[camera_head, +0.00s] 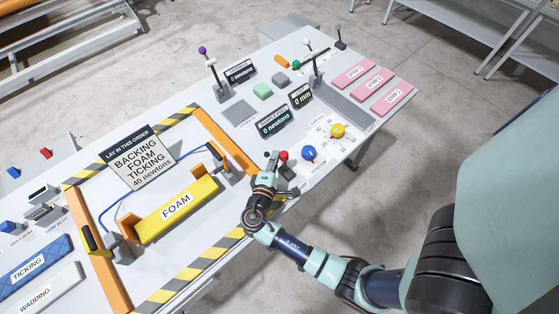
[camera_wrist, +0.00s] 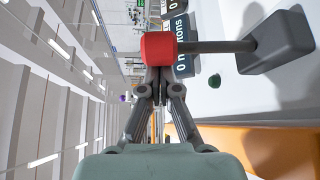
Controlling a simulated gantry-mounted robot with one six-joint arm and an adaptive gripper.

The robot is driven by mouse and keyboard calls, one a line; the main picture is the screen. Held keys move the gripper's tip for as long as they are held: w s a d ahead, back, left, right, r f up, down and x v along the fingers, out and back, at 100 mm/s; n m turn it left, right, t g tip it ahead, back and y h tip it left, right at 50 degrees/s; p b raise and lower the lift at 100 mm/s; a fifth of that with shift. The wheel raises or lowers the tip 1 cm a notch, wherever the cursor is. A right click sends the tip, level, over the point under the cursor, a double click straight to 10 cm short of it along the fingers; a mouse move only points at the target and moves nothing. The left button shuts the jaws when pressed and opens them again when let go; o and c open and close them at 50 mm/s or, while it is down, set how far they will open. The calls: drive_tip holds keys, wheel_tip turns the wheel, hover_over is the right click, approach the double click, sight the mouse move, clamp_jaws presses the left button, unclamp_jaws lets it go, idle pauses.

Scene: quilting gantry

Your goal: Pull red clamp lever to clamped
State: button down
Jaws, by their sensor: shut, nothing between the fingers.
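The red clamp lever shows its red knob (camera_head: 283,155) near the front edge of the table, just right of my gripper (camera_head: 271,158). In the wrist view the red knob (camera_wrist: 158,46) sits at the end of a dark rod, which runs right to a dark grey base block (camera_wrist: 277,42). My gripper (camera_wrist: 158,78) is shut, with its fingertips right at the knob and nothing between them. The knob partly hides the fingertips, and I cannot tell whether they touch it.
A blue knob (camera_head: 308,153) and a yellow knob (camera_head: 338,130) stand to the right. An orange frame bar (camera_head: 222,140) and a yellow FOAM block (camera_head: 176,212) lie to the left. Display signs (camera_head: 274,121) stand behind the lever. Pink strips (camera_head: 372,80) lie at the far right.

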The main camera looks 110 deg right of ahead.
drive_tip(key=a+m+b, duration=0.1)
drive_tip(key=b, duration=0.1)
drive_tip(key=a+m+h+b, duration=0.1)
drive_tip(key=b, duration=0.2)
drive_tip(key=s+a+m+g+h+b, duration=0.1)
drive_tip(key=b, duration=0.1)
drive_tip(key=shift+s+f+m, duration=0.1)
drive_tip(key=shift+f+m, duration=0.2)
drive_tip(key=shift+m, duration=0.1)
drive_tip(key=shift+s+a+r+m+g+h+b, duration=0.25)
drive_tip(key=shift+a+m+b, duration=0.3)
drive_tip(key=shift+b, duration=0.35)
drive_tip(key=shift+s+a+m+g+h+b, duration=0.15)
drive_tip(key=shift+s+a+m+g+b, duration=0.2)
drive_tip(key=shift+a+b, duration=0.4)
drive_tip(key=shift+w+d, duration=0.1)
approach(283, 161)
drive_tip(key=shift+w+r+p, duration=0.3)
drive_tip(key=shift+w+r, duration=0.65)
drive_tip(key=shift+w, duration=0.15)
drive_tip(key=shift+w+a+f, duration=0.1)
drive_tip(key=shift+w+a, duration=0.05)
drive_tip(key=shift+a, duration=0.35)
